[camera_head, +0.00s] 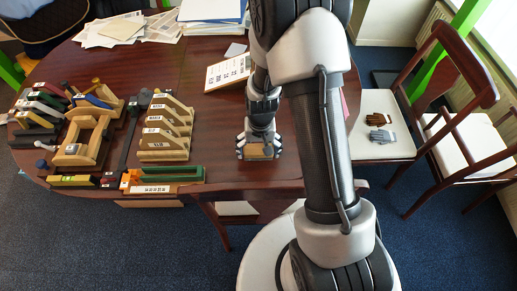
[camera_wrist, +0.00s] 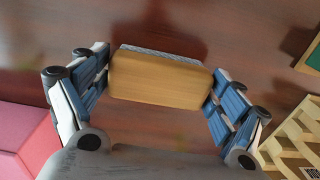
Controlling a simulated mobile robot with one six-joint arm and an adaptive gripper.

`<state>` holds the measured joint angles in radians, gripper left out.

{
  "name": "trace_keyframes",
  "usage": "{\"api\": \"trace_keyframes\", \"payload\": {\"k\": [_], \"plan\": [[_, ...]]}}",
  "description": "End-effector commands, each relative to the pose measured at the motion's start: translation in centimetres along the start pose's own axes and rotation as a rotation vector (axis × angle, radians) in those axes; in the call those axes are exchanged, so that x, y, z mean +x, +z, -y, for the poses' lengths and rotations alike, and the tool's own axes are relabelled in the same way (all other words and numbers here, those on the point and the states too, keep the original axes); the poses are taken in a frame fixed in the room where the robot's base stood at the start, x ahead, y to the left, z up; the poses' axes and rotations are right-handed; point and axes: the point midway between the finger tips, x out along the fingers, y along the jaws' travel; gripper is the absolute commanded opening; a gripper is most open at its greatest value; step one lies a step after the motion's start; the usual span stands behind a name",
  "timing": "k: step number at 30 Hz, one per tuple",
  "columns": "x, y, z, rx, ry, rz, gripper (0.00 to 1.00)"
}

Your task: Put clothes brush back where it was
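The clothes brush (camera_wrist: 160,82) has a plain wooden back, with a strip of grey bristles along its far edge in the wrist view. In the head view it shows as a small tan block (camera_head: 257,151) low over the dark red-brown table (camera_head: 225,125). My gripper (camera_wrist: 160,85) has one blue-padded finger against each end of the brush. It also shows in the head view (camera_head: 258,149), pointing down near the table's front edge. I cannot tell whether the brush touches the tabletop.
Left of my gripper are a wooden slotted rack (camera_head: 165,130), a green-lined tray (camera_head: 172,173) and a wooden frame (camera_head: 80,142). A labelled board (camera_head: 228,72) and papers lie behind. A pink box (camera_wrist: 30,125) is close by. Gloves (camera_head: 380,128) lie on a chair at right.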

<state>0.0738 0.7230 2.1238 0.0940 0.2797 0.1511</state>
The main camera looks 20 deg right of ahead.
Motion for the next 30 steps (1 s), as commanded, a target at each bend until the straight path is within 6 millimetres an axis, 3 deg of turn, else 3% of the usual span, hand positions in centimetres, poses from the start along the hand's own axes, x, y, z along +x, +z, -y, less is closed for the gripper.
{"api": "trace_keyframes", "payload": {"k": [3, 17, 30], "plan": [[0.0, 0.0, 0.0, 0.000, 0.000, 0.000, 1.00], [-0.6, 0.0, 0.0, 0.000, 0.000, 0.000, 1.00], [-9.3, -0.1, 0.0, 0.000, -0.001, -0.003, 1.00]]}}
